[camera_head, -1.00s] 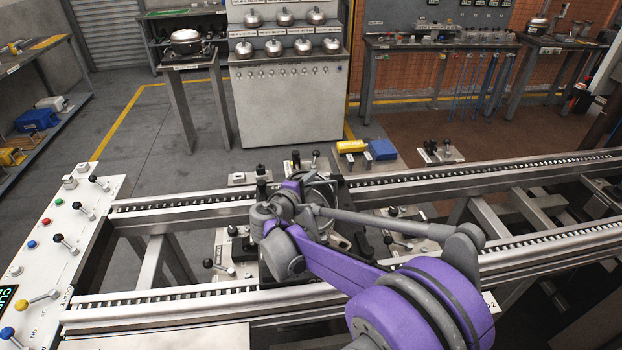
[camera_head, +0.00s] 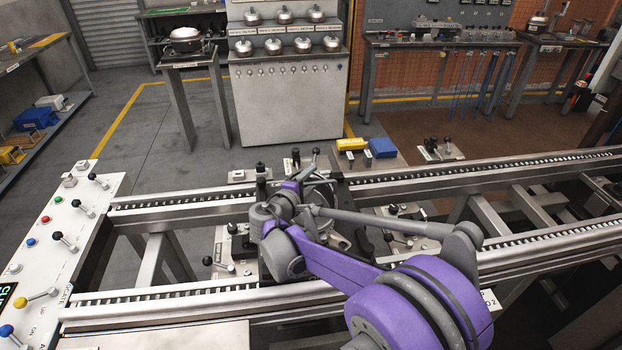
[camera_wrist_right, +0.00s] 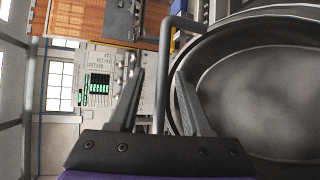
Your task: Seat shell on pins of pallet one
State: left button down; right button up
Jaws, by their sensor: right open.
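The shell (camera_wrist_right: 265,85) looks like a large round dark-grey metal bowl at the right of the right wrist view. In the head view its round metal rim (camera_head: 341,238) shows only in part behind my right arm, over the conveyor. My right gripper (camera_wrist_right: 160,76) is open, its two fingers beside the shell's rim. A thin grey upright bar (camera_wrist_right: 163,55) with a bent top shows between the fingers. I cannot tell whether they touch it. In the head view my arm hides the fingertips, the pallet's pins and most of the pallet. My left gripper is not in view.
Conveyor rails (camera_head: 180,205) run across on both sides of the work spot. A control panel (camera_head: 75,225) with levers and buttons stands at the left. Yellow and blue blocks (camera_head: 380,148) lie behind the rear rail. A cabinet (camera_head: 290,100) with several domed metal parts stands further back.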

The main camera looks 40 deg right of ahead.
jog(key=v, duration=1)
jog(key=shift+s+a+r, duration=0.15)
jog(key=shift+a+r, duration=0.05)
jog(key=shift+a, duration=0.05)
